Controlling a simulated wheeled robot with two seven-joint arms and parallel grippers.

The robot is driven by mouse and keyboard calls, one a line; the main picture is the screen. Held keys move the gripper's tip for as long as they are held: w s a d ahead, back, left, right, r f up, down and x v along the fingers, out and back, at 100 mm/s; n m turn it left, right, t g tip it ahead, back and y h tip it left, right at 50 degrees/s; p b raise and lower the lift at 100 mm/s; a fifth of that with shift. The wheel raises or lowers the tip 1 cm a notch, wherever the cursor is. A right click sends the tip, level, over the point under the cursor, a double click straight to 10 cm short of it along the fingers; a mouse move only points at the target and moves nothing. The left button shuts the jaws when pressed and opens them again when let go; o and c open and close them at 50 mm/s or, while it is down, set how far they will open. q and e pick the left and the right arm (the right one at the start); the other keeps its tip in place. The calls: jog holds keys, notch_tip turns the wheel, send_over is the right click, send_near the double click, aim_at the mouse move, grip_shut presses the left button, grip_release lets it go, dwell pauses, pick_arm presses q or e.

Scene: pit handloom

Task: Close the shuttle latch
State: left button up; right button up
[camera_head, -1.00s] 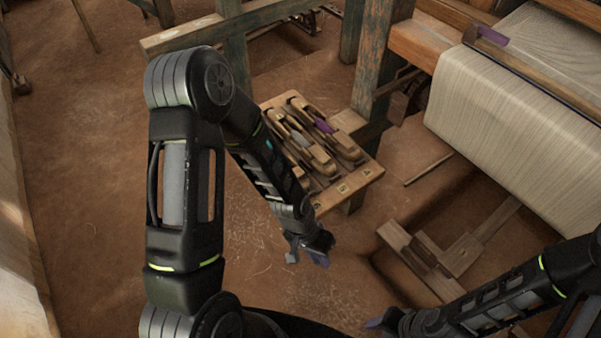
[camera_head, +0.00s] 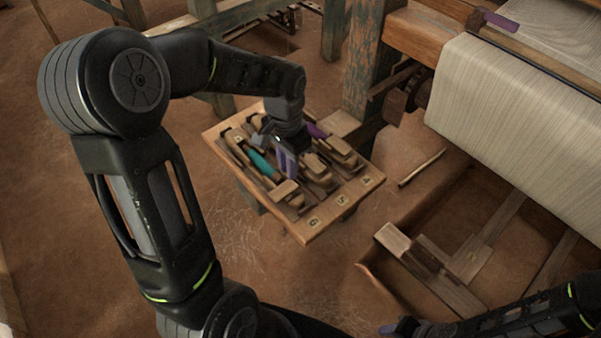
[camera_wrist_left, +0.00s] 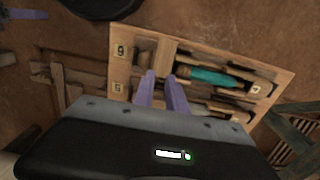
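A wooden shuttle tray (camera_head: 310,232) holds several shuttles side by side. A pale wooden block (camera_head: 284,190), perhaps the latch, sits at the near end of the teal shuttle. My left gripper (camera_head: 287,166) is low over the tray and partly hides the middle shuttle. In the left wrist view its purple fingers (camera_wrist_left: 161,80) are apart, with their tips close to the pale block (camera_wrist_left: 165,56) and nothing clearly held. My right gripper (camera_head: 390,328) shows only partly at the bottom edge.
The loom's cloth roll (camera_head: 510,130) and worn post (camera_head: 365,65) stand behind and right of the tray. A pit (camera_head: 430,240) with wooden treadles (camera_head: 430,265) lies to the right. The earth floor left of the tray is free.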

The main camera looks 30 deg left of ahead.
aim_at(288, 186)
pick_arm(q)
jog(key=shift+w+a+r, duration=0.2)
jog(key=shift+r, duration=0.05)
jog(key=shift+s+r, duration=0.1)
jog(key=shift+s, duration=0.05)
jog(key=shift+f, duration=4)
grip_shut()
